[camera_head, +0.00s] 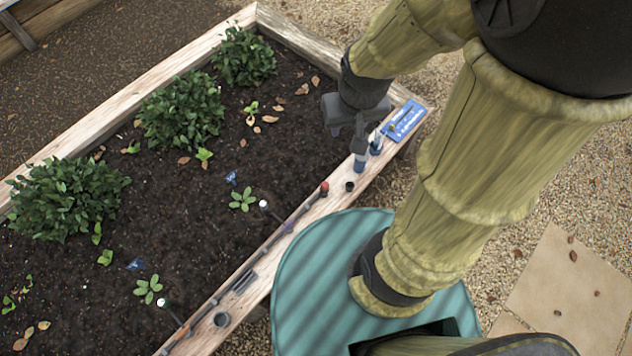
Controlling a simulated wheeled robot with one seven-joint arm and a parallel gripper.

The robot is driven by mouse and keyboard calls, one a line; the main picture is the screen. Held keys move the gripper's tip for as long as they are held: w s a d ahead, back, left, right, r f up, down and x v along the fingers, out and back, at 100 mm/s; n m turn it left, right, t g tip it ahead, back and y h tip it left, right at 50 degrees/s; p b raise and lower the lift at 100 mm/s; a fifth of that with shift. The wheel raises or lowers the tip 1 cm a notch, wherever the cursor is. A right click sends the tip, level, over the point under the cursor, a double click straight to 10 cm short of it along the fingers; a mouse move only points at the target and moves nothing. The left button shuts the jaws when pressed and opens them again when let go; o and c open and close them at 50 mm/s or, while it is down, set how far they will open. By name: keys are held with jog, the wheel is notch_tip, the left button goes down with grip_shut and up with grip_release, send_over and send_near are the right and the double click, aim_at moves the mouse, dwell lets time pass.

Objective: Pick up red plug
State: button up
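A small plug with a red top (324,187) sits on the near wooden rim of the raised bed, at the upper end of a thin dark line that runs along the rim. My gripper (368,155) is above and to the right of the red plug, over the same rim. Its two fingers point down and stand apart with nothing visible between them. The red plug is in clear view and the gripper is not touching it.
A small black cup (349,186) stands just right of the plug. A blue card (405,120) lies at the rim's corner behind the gripper. Leafy bushes (182,111) grow in the soil.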

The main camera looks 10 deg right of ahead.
jog(key=shift+w+d, duration=0.1)
jog(key=shift+w, duration=0.05)
jog(key=shift+o, duration=0.2)
jog(key=shift+s+d, duration=0.1)
jog(key=shift+s, duration=0.1)
jog(key=o, duration=0.3)
jog(key=shift+s, duration=0.15)
jog(key=shift+o, duration=0.5)
jog(key=shift+f+b, duration=0.4)
jog(key=n+g+b, duration=0.3)
jog(key=n+b, duration=0.2)
jog(key=b, duration=2.1)
send_over(325, 182)
notch_tip(325, 182, down, 38)
jog(key=shift+f, duration=0.15)
jog(key=shift+f, duration=0.1)
notch_tip(325, 182, down, 12)
jog(key=b, duration=0.3)
jog(key=shift+b, duration=0.35)
